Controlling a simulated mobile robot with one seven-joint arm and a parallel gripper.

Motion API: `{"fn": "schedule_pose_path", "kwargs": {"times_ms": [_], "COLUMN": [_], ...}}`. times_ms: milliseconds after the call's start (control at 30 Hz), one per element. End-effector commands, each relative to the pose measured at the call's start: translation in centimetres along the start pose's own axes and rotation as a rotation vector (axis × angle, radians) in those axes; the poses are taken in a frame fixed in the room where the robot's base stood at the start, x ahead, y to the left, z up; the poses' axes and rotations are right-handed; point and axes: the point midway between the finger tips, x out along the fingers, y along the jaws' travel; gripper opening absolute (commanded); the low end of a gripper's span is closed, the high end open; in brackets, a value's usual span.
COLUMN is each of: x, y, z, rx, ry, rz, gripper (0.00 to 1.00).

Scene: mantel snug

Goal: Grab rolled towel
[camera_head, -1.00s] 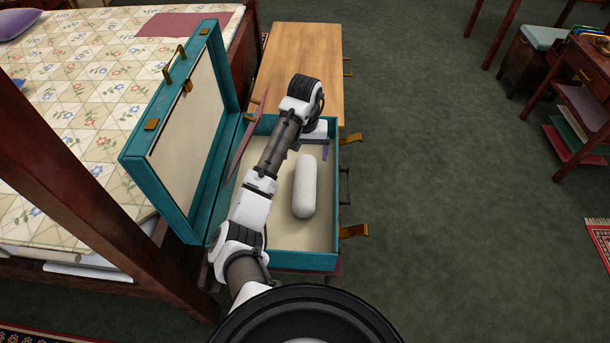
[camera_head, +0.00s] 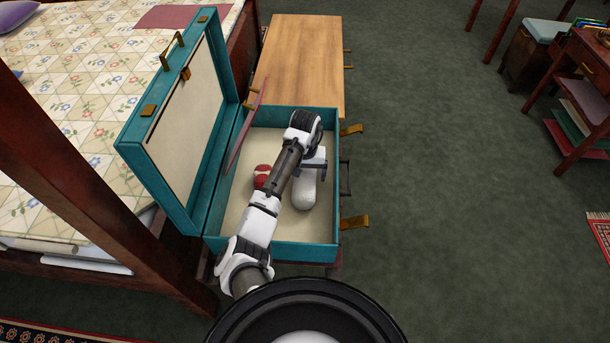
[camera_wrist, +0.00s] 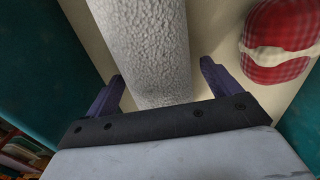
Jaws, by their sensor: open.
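The rolled towel (camera_head: 304,189) is white and lies lengthwise in the open teal suitcase (camera_head: 290,254). My gripper (camera_head: 318,168) is above its far end, and my arm hides part of it. In the wrist view the towel (camera_wrist: 147,45) shows a rough, nubby surface and runs away from the jaws. My gripper also shows in the wrist view (camera_wrist: 160,85), open, with one purple finger on each side of the towel's near end. I cannot tell whether the fingers touch it.
A red checked bundle with a pale band (camera_head: 262,177) lies left of the towel; it also shows in the wrist view (camera_wrist: 280,42). The suitcase lid (camera_head: 187,110) stands open at left. A wooden bench (camera_head: 298,60) is behind. Suitcase walls surround the gripper.

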Motion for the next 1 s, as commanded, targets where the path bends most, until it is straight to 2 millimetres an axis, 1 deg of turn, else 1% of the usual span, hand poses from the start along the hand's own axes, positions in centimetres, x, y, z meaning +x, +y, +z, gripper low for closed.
{"fn": "schedule_pose_path", "kwargs": {"times_ms": [100, 267, 300, 700, 733, 1000], "x": [0.58, 0.59, 0.58, 0.54, 0.49, 0.31], "y": [-0.01, 0.0, 0.01, 0.0, -0.01, 0.0], "z": [0.02, 0.0, 0.0, -0.02, -0.04, -0.06], "rx": [0.0, 0.001, 0.001, 0.001, 0.001, 0.001], "ry": [0.0, 0.001, 0.001, 0.001, 0.002, 0.003], "rz": [0.0, 0.0, 0.0, 0.0, 0.0, 0.0], "gripper": [0.89, 0.89, 0.88, 0.35, 0.34, 0.34]}}
